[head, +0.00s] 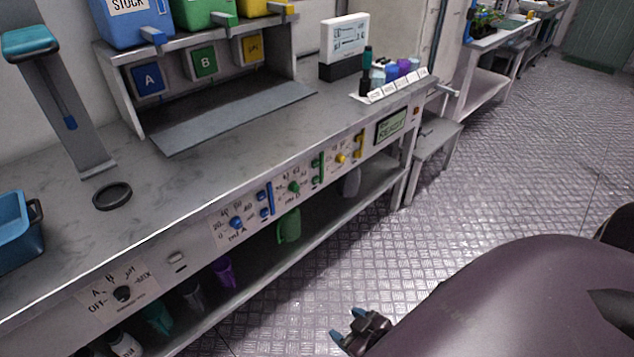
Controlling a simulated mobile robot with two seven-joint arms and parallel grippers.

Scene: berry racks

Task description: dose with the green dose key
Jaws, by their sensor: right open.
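On the bench's front control panel, the green group has a round green knob (294,187) with a number scale. To its right is an upright green strip (322,166) with small green keys (315,164) beside it; the lettering is too small to read. My right gripper (347,324) is at the bottom of the head view, low over the floor, in front of and well apart from the panel. Its blue-tipped fingers are open and empty. My left gripper is not in view.
Blue controls (236,222) and yellow controls (341,158) flank the green group. A lit display (390,126) is at the panel's right end. A green jug (289,226) and other vessels stand on the lower shelf. A grey stool (434,136) is beyond the bench. The metal floor ahead is clear.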

